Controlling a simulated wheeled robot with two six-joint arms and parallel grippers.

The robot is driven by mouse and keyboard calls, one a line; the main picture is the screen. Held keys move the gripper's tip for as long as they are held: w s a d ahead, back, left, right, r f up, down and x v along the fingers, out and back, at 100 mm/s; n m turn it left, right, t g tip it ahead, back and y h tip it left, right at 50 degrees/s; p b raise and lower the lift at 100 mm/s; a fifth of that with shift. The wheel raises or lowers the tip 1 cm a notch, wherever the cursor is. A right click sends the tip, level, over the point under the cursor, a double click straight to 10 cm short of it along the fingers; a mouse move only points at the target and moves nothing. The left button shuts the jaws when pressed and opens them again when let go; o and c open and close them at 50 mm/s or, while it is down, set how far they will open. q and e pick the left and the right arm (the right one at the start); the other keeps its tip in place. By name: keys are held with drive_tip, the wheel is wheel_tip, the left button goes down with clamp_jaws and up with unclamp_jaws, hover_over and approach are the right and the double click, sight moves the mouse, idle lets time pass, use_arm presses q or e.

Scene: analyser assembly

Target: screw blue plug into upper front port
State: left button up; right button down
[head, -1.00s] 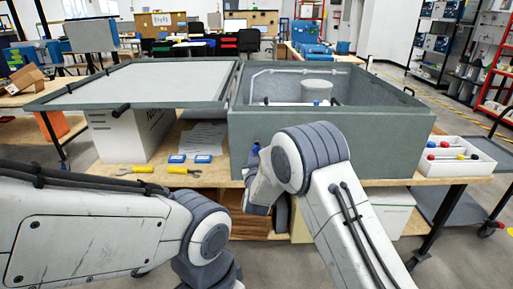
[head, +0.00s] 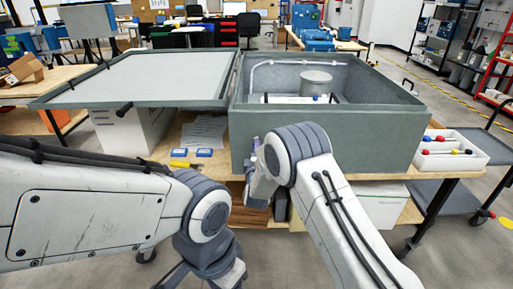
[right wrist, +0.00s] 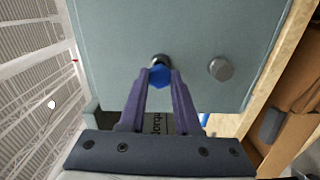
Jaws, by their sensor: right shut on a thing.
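The blue plug (right wrist: 160,74) sits between the two purple fingers of my right gripper (right wrist: 160,84) in the right wrist view. The gripper is shut on it. The plug is at a dark round port (right wrist: 160,60) on the grey analyser wall; how deep it sits in the port I cannot tell. A second round grey fitting (right wrist: 221,68) is on the same wall, to the right. In the head view the grey analyser box (head: 330,145) stands open on the table, and my right gripper (head: 256,144) is at its front left, mostly hidden by my arm.
The lid (head: 140,80) is swung open to the left. A white tray (head: 478,160) with red, blue and black-ended parts stands right of the box.

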drive_tip(key=shift+n, duration=0.3)
idle(1.1)
drive_tip(key=shift+w+b, duration=0.6)
drive_tip(key=shift+w, duration=0.15)
idle(0.9)
drive_tip(key=c, duration=1.5)
unclamp_jaws()
clamp_jaws()
drive_tip(key=m+b, duration=1.9)
drive_tip(key=m, duration=0.5)
drive_tip(key=shift+a, duration=0.1)
